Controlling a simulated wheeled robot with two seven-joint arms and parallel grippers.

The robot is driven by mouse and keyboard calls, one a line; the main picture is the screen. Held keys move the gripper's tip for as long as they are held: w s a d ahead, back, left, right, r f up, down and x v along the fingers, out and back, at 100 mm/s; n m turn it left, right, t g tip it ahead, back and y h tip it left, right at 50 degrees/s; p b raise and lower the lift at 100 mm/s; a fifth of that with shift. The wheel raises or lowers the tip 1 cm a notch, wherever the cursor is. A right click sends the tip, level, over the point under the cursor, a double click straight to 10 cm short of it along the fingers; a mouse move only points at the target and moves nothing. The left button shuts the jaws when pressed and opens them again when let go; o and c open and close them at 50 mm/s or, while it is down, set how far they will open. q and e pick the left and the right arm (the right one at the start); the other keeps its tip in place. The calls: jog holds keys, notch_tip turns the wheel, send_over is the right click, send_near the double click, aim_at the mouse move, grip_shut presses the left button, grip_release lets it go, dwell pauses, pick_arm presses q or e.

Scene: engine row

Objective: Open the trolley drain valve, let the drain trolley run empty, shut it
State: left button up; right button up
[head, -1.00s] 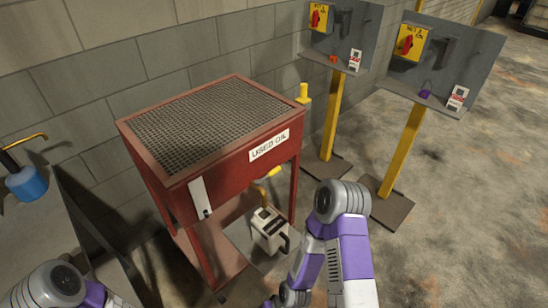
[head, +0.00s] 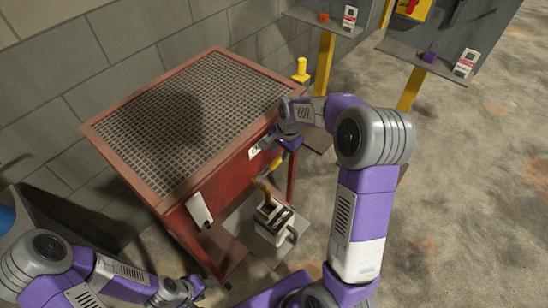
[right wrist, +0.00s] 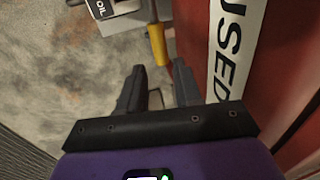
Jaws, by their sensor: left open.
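The drain trolley (head: 230,165) is a red tank on legs with a mesh top, left of centre in the head view. Its yellow valve piece (right wrist: 157,45) shows beyond my right fingertips in the right wrist view; its lower part (head: 262,188) hangs above a can (head: 270,222) in the head view. My right gripper (right wrist: 156,82) is open and empty beside the trolley's front; no contact with the yellow piece is visible. The "USED" label (right wrist: 232,50) is close on its right. My left gripper (head: 190,292) is open at the bottom, away from the trolley.
A pale gauge strip (head: 200,210) is on the trolley's near corner. The can, marked "OIL" (right wrist: 105,10), stands under the yellow piece. A yellow post (head: 301,70) stands behind the trolley, and panel stands (head: 410,90) are at right. The floor at far right is clear.

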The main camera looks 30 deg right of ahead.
aim_at(277, 162)
jog(key=f, duration=0.2)
jog(key=f+b, duration=0.1)
jog(key=f, duration=0.1)
jog(key=w+f, duration=0.1)
jog(key=f, duration=0.1)
jog(key=shift+w+a, duration=0.1)
jog(key=shift+a, duration=0.15)
jog(key=shift+c, duration=0.3)
grip_shut()
